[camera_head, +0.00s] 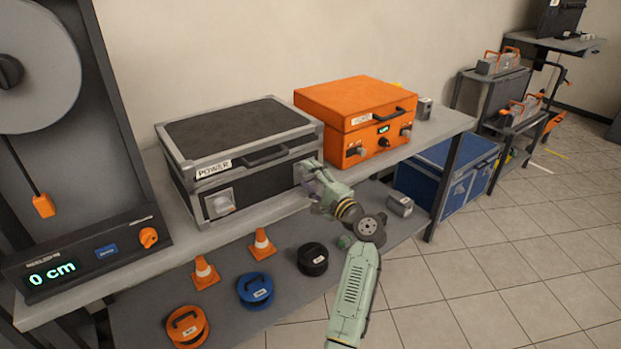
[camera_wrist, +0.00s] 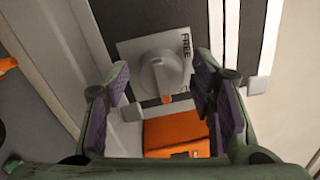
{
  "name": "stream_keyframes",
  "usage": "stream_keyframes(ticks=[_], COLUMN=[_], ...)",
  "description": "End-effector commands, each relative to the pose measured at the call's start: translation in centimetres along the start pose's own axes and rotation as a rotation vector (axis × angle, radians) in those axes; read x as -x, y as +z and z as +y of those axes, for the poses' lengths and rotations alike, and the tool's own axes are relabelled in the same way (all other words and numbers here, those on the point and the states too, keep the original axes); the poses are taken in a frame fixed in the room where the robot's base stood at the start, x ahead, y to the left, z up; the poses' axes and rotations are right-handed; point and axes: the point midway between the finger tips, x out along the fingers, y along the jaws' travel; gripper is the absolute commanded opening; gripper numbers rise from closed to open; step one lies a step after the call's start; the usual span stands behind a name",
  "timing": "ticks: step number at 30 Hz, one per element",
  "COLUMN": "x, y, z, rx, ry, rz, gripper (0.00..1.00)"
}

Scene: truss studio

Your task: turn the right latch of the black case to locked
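The black case (camera_head: 240,130), with grey metal edges and a POWER label, stands closed on the upper shelf in the head view. Its left latch (camera_head: 221,204) shows on the front. In the wrist view the right latch is a grey knob (camera_wrist: 158,74) on a light plate marked FREE, with an orange tip at its lower end. Other markings on the plate are hidden or unreadable. My gripper (camera_wrist: 163,88) is open, one purple-padded finger on each side of the knob. I cannot tell whether they touch it. In the head view my gripper (camera_head: 312,178) hides most of this latch.
An orange case (camera_head: 350,98) with knobs stands close to the right of the black case. A reel device (camera_head: 80,262) reading 0 cm is at left. Cones, reels and a small grey block (camera_head: 400,206) lie on the lower shelf.

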Motion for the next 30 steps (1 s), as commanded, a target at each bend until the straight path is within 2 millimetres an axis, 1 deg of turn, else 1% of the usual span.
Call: stream_keyframes(ticks=[10,14,17,24,27,30], x=[0.0,0.9,2.6,7.8,9.6,10.9], y=[0.0,-0.1,-0.1,-0.1,-0.1,0.0], z=[-0.1,0.0,0.0,0.0,0.0,0.0], rx=[0.002,0.001,0.001,0.002,0.002,0.002], ry=[0.000,0.000,-0.001,0.000,0.000,0.000], rz=[0.000,0.001,0.004,0.003,0.002,0.002], gripper=[0.57,0.57,0.57,0.57,0.57,0.57])
